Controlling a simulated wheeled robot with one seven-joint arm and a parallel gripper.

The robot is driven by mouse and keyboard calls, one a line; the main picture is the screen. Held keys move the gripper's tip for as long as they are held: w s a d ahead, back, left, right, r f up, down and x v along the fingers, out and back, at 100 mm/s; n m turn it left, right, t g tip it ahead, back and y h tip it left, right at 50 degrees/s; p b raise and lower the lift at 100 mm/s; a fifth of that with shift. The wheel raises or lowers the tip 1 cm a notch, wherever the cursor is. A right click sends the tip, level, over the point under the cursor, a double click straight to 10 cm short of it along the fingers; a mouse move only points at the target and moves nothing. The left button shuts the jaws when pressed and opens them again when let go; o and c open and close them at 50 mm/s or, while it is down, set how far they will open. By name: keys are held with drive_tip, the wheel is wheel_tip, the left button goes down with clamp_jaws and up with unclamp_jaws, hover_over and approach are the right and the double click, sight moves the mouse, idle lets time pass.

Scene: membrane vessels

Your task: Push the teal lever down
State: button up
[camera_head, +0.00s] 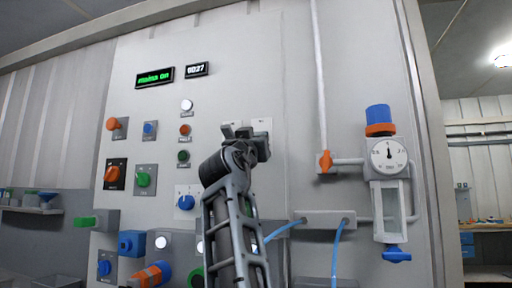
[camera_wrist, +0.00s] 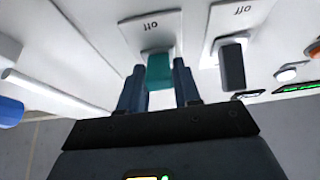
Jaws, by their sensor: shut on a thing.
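The teal lever (camera_wrist: 160,70) sits on a white plate with upside-down "off" lettering in the wrist view. My gripper (camera_wrist: 159,82) has its two dark fingers on either side of the lever and is shut on it. In the head view my gripper (camera_head: 246,131) is up against the grey panel, and it hides the lever there. The lever's mounting base is partly visible above the fingertips in the wrist view.
A black lever (camera_wrist: 232,66) on a similar plate is close beside my gripper. The panel carries several knobs and lamps, including a blue knob (camera_head: 185,202). A gauge unit (camera_head: 389,154) and pipe with an orange valve (camera_head: 325,161) stand to the right.

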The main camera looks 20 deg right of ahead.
idle(0.4)
drive_tip(key=o, duration=1)
drive_tip(key=shift+c, duration=0.2)
drive_tip(key=shift+f, duration=0.1)
drive_tip(key=b+v, duration=0.1)
drive_tip(key=v, duration=0.6)
drive_tip(key=shift+s+a+f, duration=0.2)
drive_tip(key=shift+s, duration=0.1)
